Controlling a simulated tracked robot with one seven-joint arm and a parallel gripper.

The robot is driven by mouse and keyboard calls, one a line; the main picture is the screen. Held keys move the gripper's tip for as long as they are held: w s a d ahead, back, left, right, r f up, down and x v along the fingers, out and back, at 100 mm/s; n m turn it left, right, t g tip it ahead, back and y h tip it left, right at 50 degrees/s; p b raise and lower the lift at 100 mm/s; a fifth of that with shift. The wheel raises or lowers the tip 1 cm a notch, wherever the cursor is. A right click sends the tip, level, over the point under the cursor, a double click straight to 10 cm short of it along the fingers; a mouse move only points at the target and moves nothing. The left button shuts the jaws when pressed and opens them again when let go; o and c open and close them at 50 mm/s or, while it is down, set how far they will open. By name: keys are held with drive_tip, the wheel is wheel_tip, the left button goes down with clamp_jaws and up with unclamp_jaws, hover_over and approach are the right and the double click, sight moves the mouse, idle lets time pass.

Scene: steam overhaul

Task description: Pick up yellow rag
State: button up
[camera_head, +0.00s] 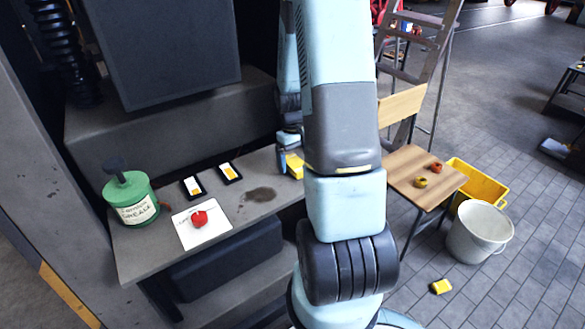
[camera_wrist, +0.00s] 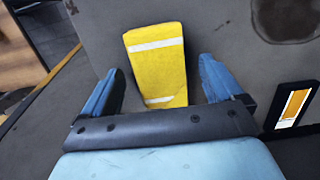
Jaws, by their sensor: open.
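A yellow rag (camera_wrist: 158,68) with white stripes lies on the grey bench in the wrist view. My gripper (camera_wrist: 157,88) is open, with one blue finger on each side of the rag and a gap to both. In the head view this rag (camera_head: 294,165) shows near the bench's right end, partly hidden by my arm. My gripper (camera_head: 284,158) is beside it there, mostly hidden. Another small yellow piece (camera_head: 441,287) lies on the tiled floor at the lower right.
The bench (camera_head: 160,262) also bears a green grease tin (camera_head: 132,200), a red object (camera_head: 199,218) on a white sheet, two dark cards (camera_head: 230,173) and a dark stain. At right stand a wooden chair (camera_head: 408,170), a white bucket (camera_head: 478,235) and a yellow crate (camera_head: 485,187).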

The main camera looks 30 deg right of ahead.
sight(296, 163)
drive_tip(key=shift+c, duration=0.3)
drive_tip(key=c, duration=1.1)
drive_tip(key=shift+r, duration=0.5)
wheel_tip(296, 163, up, 2)
drive_tip(key=shift+r, duration=0.25)
drive_tip(key=s+r, duration=0.3)
drive_tip(key=s, duration=0.1)
drive_tip(key=s+a+r, duration=0.1)
drive_tip(key=s+r, duration=0.2)
drive_tip(key=s, duration=0.2)
drive_tip(key=s+a+r, duration=0.1)
drive_tip(key=s+r, duration=0.2)
drive_tip(key=s, duration=0.1)
drive_tip(key=shift+s+r, duration=0.3)
drive_tip(key=shift+s, duration=0.1)
